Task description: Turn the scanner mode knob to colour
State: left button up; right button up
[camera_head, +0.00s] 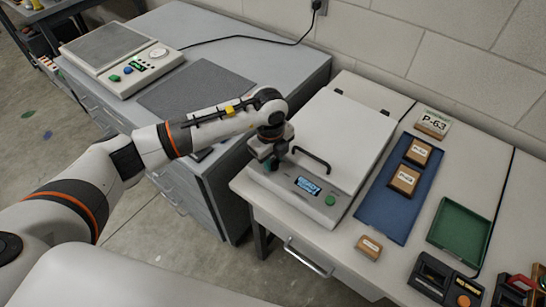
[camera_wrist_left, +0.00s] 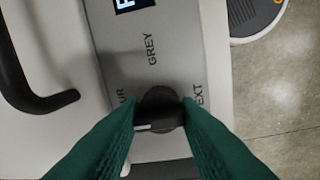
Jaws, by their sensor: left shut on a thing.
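The scanner (camera_head: 317,155) is a pale flatbed unit with a closed lid, a black handle, a lit display and a green button. My left gripper (camera_head: 268,160) is over the left end of its front panel and hides the knob in the head view. In the left wrist view the dark round knob (camera_wrist_left: 160,106) sits between the green fingertips of my left gripper (camera_wrist_left: 160,122), which is shut on it. A white line on the knob points left, toward the partly hidden label ending in "UR". "GREY" is above and "TEXT", partly hidden, is at right. My right gripper is out of view.
A blue mat (camera_head: 385,214) with labelled boxes, a small box (camera_head: 369,246), and a green tray (camera_head: 460,232) lie right of the scanner. The scanner handle (camera_wrist_left: 40,95) stands left of the knob. Another device (camera_head: 122,58) is on the left cabinet.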

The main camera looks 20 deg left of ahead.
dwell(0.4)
pick_arm(q)
jog(key=o, duration=0.9)
jog(key=shift+a, duration=0.1)
jog(key=shift+o, duration=0.2)
notch_tip(320, 180, up, 12)
jog(key=b, duration=0.2)
jog(key=shift+s+a, duration=0.15)
jog(key=shift+s, duration=0.15)
